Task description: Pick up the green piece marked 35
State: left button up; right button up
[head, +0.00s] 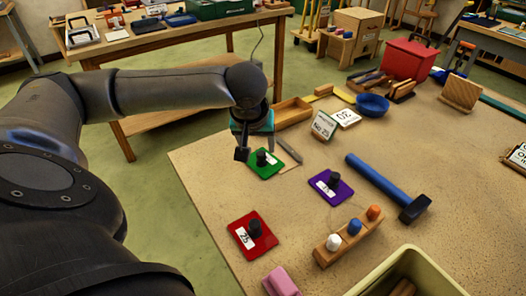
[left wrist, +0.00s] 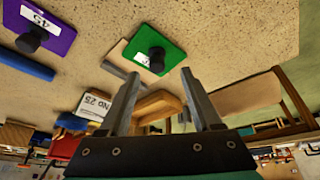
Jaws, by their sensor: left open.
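The green piece (head: 268,170) is a flat plate with a black knob and a white label, lying on the tan table near its left edge. It also shows in the left wrist view (left wrist: 168,43), ahead of the fingertips; its number cannot be read. My left gripper (head: 254,148) is open and empty, just above and beside the green piece. Its two fingers stand apart in the left wrist view (left wrist: 158,86), with the knob beyond them and apart from them. In the head view the gripper is close to the knob. My right gripper is not in view.
A purple piece (head: 341,192) marked 45 and a red piece (head: 243,228) lie nearby, each with a black knob. A grey tool (head: 289,151) lies close to the green piece. A blue-handled mallet (head: 378,178) and wooden peg block (head: 341,243) are to the right.

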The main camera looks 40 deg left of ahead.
aim_at(261, 154)
pick_arm(q)
jog(key=b+x, duration=0.1)
jog(key=x, duration=0.3)
jog(key=shift+w+d+f, duration=0.1)
jog(key=shift+d+f, duration=0.05)
jog(key=shift+c, duration=0.3)
grip_shut()
